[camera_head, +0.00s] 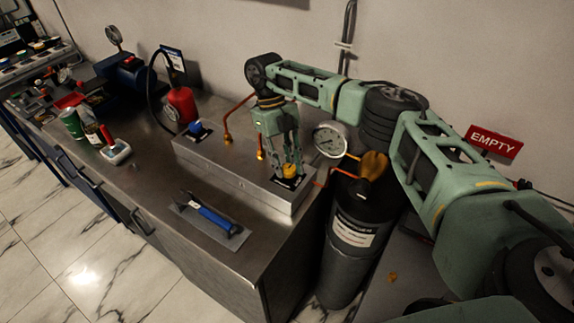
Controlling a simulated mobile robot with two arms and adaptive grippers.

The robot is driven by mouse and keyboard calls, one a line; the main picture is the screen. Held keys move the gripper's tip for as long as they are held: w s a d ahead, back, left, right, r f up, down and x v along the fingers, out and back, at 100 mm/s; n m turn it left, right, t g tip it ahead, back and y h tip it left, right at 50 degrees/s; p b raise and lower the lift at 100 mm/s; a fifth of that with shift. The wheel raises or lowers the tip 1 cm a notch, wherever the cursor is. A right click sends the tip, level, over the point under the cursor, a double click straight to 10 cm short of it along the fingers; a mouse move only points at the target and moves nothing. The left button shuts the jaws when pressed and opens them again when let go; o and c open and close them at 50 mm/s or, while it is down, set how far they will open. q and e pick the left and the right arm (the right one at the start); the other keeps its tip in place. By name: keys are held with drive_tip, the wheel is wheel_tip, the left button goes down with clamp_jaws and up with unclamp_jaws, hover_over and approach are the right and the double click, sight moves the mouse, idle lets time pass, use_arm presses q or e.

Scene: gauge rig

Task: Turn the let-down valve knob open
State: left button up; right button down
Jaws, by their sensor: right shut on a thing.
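A yellow knob (289,171) sits on a dark plate on top of the grey metal box (240,165), near the box's right end. My right gripper (287,168) points straight down over this knob and is shut on it, with its fingers on either side. A blue knob (197,127) sits on the left part of the same box. A round pressure gauge (330,139) stands just right of the gripper. My left gripper is not in view. Labels on the plates are too small to read.
A black cylinder (358,215) stands on the floor at the counter's right end. A blue-handled trowel (211,215) lies in front of the box. Copper pipes (238,110) rise behind it. A red bottle (181,104) stands farther left. The counter's front middle (150,185) is clear.

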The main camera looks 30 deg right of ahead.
drive_tip(key=shift+a, duration=0.4)
drive_tip(key=c, duration=1.9)
unclamp_jaws()
drive_tip(key=o, duration=0.3)
drive_tip(key=shift+a, duration=0.15)
drive_tip(key=shift+d, duration=0.25)
drive_tip(key=shift+s, duration=0.1)
drive_tip(key=shift+r, duration=0.2)
drive_tip(key=v, duration=1.1)
drive_tip(key=shift+w+a+r, duration=0.1)
drive_tip(key=shift+w+r, duration=0.15)
drive_tip(key=shift+r, duration=0.05)
